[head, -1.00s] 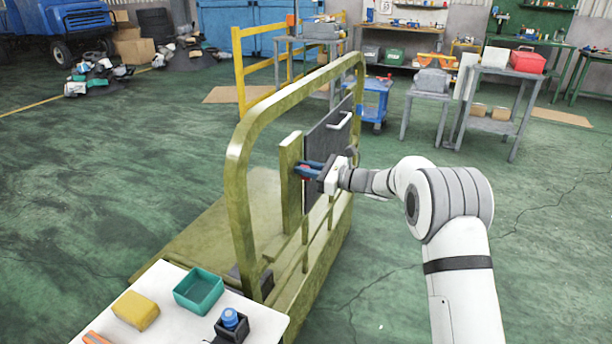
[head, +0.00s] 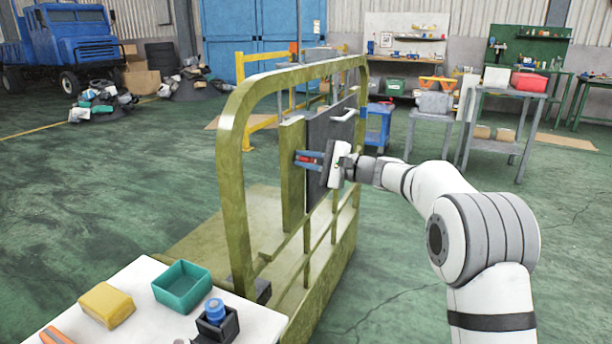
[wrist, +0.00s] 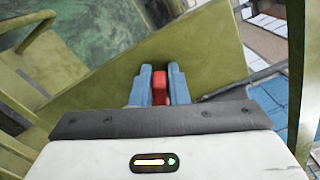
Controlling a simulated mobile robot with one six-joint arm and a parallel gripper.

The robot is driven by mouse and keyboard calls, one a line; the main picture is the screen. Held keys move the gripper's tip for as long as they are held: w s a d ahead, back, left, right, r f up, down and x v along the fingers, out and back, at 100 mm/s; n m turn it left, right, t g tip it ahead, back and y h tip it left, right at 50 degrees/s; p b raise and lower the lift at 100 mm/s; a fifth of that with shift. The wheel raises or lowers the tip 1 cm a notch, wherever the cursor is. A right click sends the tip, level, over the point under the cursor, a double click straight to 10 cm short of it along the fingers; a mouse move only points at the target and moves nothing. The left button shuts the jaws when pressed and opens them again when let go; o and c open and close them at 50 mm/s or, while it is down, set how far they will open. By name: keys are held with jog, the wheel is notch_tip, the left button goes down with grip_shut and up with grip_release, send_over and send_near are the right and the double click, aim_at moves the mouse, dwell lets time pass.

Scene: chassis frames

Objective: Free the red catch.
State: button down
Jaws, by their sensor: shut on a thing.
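The red catch (wrist: 160,88) is a small red piece at an olive upright board (head: 292,180) on the olive rail frame (head: 232,170). In the wrist view it sits between the two blue fingers of my gripper (wrist: 160,86), with a finger against each side. In the head view my gripper (head: 306,160) reaches in from the right, and a little of the red shows between its fingers. The fingers hide much of the catch. Beside the board is a dark grey panel (head: 322,130) with a pale handle (head: 343,115).
A white table (head: 140,285) at lower left holds a yellow block (head: 107,305), a green tray (head: 182,287) and a blue-topped piece in a black holder (head: 216,322). Frame bars stand close around my gripper. The green floor (head: 110,190) at left is open.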

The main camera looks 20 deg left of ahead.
jog(key=n+b, duration=0.1)
jog(key=b, duration=0.1)
jog(key=f+n+b, duration=0.1)
jog(key=n+b, duration=0.1)
jog(key=shift+s+f, duration=0.1)
jog(key=shift+n+b, duration=0.9)
jog(key=shift+b, duration=0.05)
jog(key=c, duration=1.4)
grip_release()
